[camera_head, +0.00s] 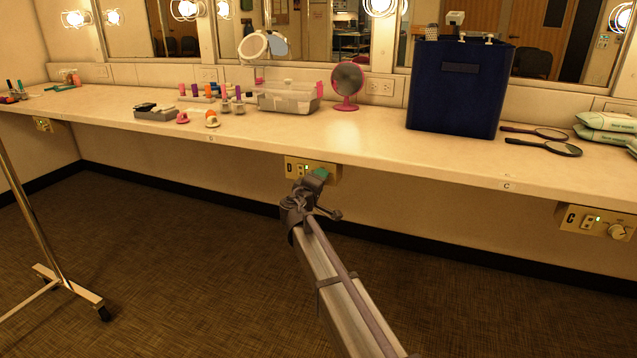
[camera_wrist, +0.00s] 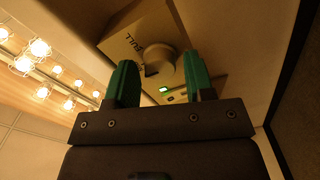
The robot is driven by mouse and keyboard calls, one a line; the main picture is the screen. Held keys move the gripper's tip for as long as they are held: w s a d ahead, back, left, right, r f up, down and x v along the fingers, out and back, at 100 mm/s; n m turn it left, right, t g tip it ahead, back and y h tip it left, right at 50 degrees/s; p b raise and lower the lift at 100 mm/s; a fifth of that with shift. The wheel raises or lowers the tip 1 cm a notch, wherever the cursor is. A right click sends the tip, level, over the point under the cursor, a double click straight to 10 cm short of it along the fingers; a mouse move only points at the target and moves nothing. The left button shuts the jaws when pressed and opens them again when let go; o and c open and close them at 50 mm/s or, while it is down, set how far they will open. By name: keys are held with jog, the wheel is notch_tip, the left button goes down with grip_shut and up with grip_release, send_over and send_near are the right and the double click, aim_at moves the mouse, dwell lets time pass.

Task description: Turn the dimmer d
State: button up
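The dimmer d is a brass-coloured box marked D (camera_head: 293,168) under the counter's front edge, partly hidden by my gripper (camera_head: 319,176). In the wrist view the box (camera_wrist: 122,45) has a round knob (camera_wrist: 160,58), lettering that reads FULL and a lit green light (camera_wrist: 163,89). My gripper (camera_wrist: 160,62) has two green fingers, apart, one on each side of the knob in this view. Narrow gaps show beside the knob. I cannot tell how deep the knob sits between the fingertips. Nothing is held.
The counter (camera_head: 400,150) runs just above the box. A similar box marked C (camera_head: 590,222) is at the right, and another box (camera_head: 44,125) at the far left. A metal rack (camera_head: 70,285) stands on the floor at left. A blue bin (camera_head: 455,95) stands on the counter.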

jog(key=shift+o, duration=0.8)
jog(key=shift+s, duration=0.1)
jog(key=v, duration=1)
jog(key=shift+s, duration=0.3)
jog(key=shift+a, duration=0.1)
